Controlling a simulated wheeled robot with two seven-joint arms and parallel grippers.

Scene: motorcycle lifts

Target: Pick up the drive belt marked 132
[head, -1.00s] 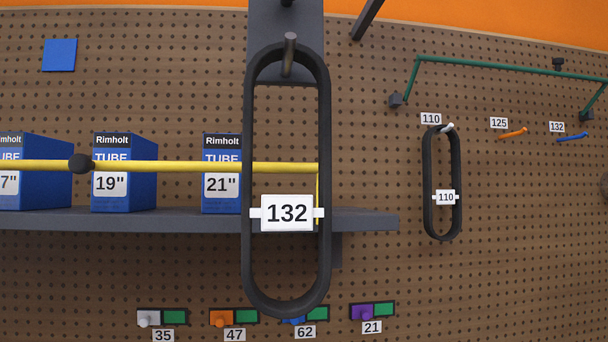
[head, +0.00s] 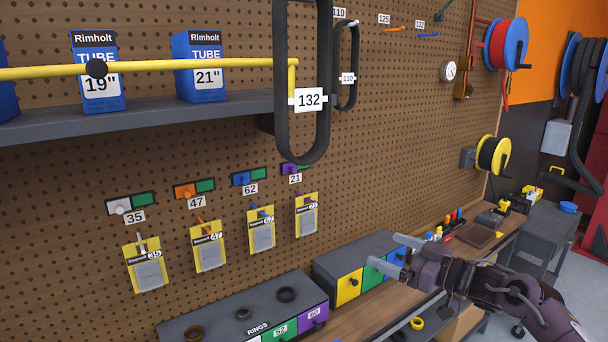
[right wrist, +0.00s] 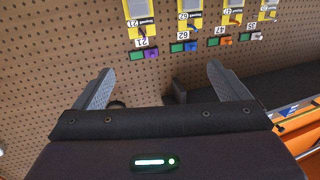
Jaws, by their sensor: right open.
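The drive belt marked 132 (head: 309,99) is a long black loop with a white tag. It hangs upright at the top middle of the head view, and its top end is cut off by the frame. My right gripper (head: 385,247) is open and empty, lower and to the right of the belt, clearly apart from it. In the right wrist view the two fingers (right wrist: 160,83) are spread, and I do not see the belt marked 132 there. My left gripper is not in view.
A yellow bar (head: 190,68) runs in front of the shelf (head: 150,113) towards the belt. A smaller belt marked 110 (head: 347,78) hangs behind it. Pegs with yellow packets (head: 208,246) line the pegboard. Drawer boxes (head: 345,268) stand on the bench below.

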